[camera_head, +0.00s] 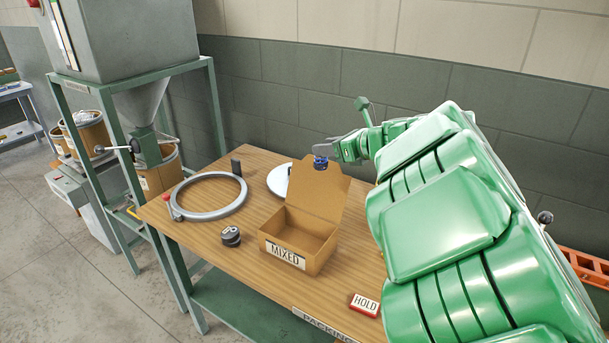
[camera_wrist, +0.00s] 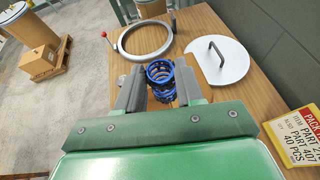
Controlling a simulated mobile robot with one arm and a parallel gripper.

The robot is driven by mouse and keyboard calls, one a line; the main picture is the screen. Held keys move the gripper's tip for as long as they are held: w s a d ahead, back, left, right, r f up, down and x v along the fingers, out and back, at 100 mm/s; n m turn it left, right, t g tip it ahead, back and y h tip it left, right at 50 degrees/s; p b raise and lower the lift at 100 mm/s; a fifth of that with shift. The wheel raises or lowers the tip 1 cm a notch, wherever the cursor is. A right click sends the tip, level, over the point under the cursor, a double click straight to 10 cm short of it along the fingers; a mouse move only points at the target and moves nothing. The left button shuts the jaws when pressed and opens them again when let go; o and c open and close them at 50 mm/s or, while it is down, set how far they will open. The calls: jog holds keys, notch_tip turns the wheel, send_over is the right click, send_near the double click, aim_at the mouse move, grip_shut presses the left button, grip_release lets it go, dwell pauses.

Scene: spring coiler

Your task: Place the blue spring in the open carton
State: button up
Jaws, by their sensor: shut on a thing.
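The blue spring (camera_wrist: 160,72) is between the jaws of my gripper (camera_wrist: 158,88) in the wrist view. My gripper is shut on it and holds it above the table. In the head view the spring (camera_head: 320,162) shows at the tip of my gripper (camera_head: 327,152), behind the top of the raised carton lid. The open carton (camera_head: 285,246) stands on the table with a label reading MIXED on its front. Its lid is up at the back, and the part of its inside that I see looks empty.
The wooden table (camera_head: 205,233) also holds a grey ring (camera_head: 240,199), a small dark round part (camera_head: 231,236), a red HOLD block (camera_head: 364,305) and a white disc with a handle (camera_wrist: 222,62). A yellow sign (camera_wrist: 296,135) shows at right. A hopper stand (camera_head: 213,110) is at left.

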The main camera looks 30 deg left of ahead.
notch_tip(320, 180, down, 12)
jog(key=shift+r, duration=0.25)
dwell(0.4)
jog(key=shift+f, duration=0.6)
jog(key=o, duration=1.1)
jog(key=shift+c, duration=0.2)
jog(key=shift+r, duration=0.1)
jog(key=r+v, duration=0.1)
jog(key=v, duration=1.1)
